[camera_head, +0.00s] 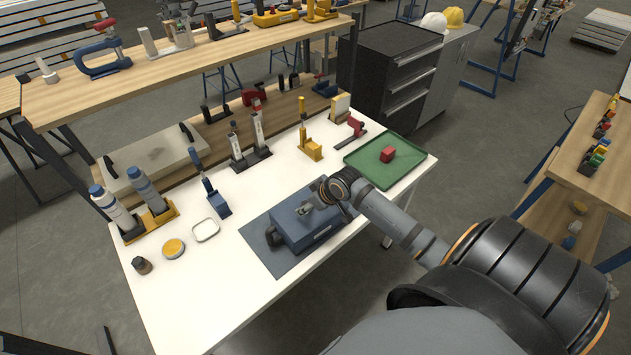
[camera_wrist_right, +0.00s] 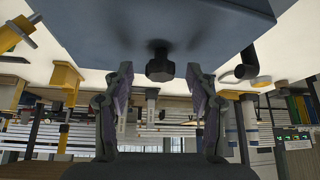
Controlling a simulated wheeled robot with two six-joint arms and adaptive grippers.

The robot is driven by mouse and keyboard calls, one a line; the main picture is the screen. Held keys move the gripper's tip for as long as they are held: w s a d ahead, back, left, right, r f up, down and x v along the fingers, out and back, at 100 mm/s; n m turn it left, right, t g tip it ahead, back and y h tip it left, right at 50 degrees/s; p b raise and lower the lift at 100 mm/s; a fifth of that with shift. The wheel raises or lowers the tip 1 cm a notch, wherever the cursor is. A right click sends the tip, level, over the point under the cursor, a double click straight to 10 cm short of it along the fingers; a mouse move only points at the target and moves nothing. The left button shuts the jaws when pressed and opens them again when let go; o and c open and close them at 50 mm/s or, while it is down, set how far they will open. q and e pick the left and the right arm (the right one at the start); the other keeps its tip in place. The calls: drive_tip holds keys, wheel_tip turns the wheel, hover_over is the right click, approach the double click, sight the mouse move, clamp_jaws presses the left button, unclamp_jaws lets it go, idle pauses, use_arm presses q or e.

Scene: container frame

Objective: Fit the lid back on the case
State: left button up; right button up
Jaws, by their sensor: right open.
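The blue case (camera_head: 296,236) lies on a dark mat (camera_head: 262,258) near the front edge of the white table. It has a dark handle on its left end. Its top looks covered by a blue lid (camera_head: 290,218); I cannot tell how well the two fit. In the right wrist view a blue surface (camera_wrist_right: 160,20) carries a black knob (camera_wrist_right: 160,66). My right gripper (camera_head: 309,205) is over the case top. In the right wrist view its fingers (camera_wrist_right: 160,88) are apart, one on each side of the knob, not visibly touching it. My left gripper is not in view.
A green tray (camera_head: 372,172) with a red block (camera_head: 388,154) stands to the right. A yellow clamp (camera_head: 309,146), a blue tool (camera_head: 215,200), a white ring (camera_head: 205,230), a round tin (camera_head: 174,248) and bottles stand behind and left. The table's front left is clear.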

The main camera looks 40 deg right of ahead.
drive_tip(key=v, duration=1)
